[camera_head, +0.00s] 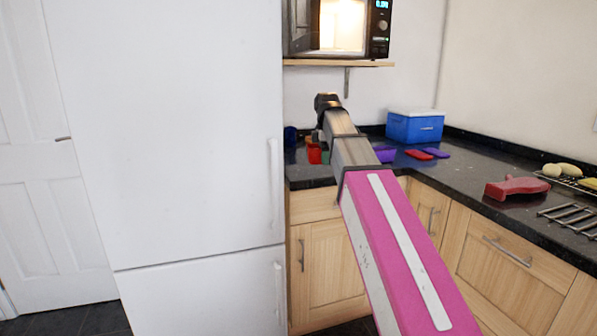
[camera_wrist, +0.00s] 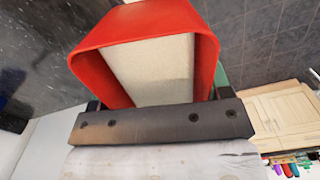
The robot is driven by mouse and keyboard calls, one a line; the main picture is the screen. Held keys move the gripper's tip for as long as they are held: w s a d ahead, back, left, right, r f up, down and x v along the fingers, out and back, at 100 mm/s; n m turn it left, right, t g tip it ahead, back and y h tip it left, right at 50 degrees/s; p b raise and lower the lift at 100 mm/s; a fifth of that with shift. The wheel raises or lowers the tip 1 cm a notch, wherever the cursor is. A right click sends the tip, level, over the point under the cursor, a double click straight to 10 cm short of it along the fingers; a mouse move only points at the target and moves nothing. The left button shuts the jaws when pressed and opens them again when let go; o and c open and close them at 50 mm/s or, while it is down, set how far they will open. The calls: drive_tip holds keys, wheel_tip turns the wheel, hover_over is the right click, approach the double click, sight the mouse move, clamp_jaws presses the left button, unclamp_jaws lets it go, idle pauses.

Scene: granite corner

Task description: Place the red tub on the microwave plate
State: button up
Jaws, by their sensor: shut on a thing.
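The red tub (camera_wrist: 205,45) fills the top of the wrist view, tilted in the picture, with a pale surface inside its red rim. My gripper (camera_wrist: 152,108) is shut on it; the fingertips are mostly hidden by the tub. In the head view the red tub (camera_head: 314,154) is a small red patch just below my gripper (camera_head: 318,138), near the left end of the dark counter. I cannot tell whether it touches the counter. The microwave (camera_head: 375,30) is on a wall shelf above, with its inside brightly lit. I cannot make out its plate.
A blue box with a white lid (camera_head: 415,126) stands at the back of the counter (camera_head: 450,178). Purple and red flat items lie before it. A red object (camera_head: 516,187) and wire racks are at right. The tall white fridge (camera_head: 180,130) borders the counter on the left.

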drive_tip(key=s+d+f+m, duration=0.4)
drive_tip(key=d+f+m, duration=0.1)
drive_tip(key=f+m, duration=0.4)
drive_tip(key=s+d+f+m, duration=0.4)
drive_tip(key=f+m, duration=0.5)
drive_tip(key=f, duration=0.1)
drive_tip(key=shift+d+f+m, duration=0.2)
drive_tip(key=shift+d+m, duration=0.2)
drive_tip(key=shift+s, duration=0.1)
